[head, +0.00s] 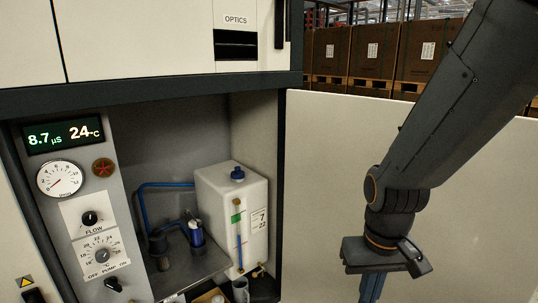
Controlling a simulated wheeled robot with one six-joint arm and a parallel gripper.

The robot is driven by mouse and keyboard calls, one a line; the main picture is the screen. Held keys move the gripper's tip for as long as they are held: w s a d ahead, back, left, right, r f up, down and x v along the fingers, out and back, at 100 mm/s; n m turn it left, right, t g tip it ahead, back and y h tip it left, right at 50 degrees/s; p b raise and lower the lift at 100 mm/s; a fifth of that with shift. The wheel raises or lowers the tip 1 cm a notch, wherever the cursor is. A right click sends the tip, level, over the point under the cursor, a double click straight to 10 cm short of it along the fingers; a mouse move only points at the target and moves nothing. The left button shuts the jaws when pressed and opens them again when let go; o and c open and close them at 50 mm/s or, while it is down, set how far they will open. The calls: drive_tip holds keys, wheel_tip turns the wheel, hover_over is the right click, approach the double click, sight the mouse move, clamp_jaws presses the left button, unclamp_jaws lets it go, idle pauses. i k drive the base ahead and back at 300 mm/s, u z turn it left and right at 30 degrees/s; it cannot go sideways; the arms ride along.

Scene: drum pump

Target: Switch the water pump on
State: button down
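The pump switch (113,284) is a small black knob at the bottom of the grey control panel (135,235), at the lower left. The label above it reads "OFF PUMP ON". I cannot tell which way the knob is set. My gripper (371,289) hangs at the lower right, in front of a pale panel, well to the right of the switch and apart from everything. Its fingers point down and are partly cut off by the bottom edge, so its opening cannot be judged. No held object shows.
A flow knob (90,218), temperature dial (101,254), gauge (60,179) and lit display (64,134) share the panel. A white tank (236,200), blue tubing (143,205) and a mug (241,289) occupy the recess. The pale panel (320,200) stands to its right.

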sight(111, 282)
drive_tip(key=u, duration=0.1)
drive_tip(key=k, duration=0.8)
drive_tip(key=u, duration=1.2)
drive_tip(key=i, duration=0.5)
drive_tip(key=u, duration=0.1)
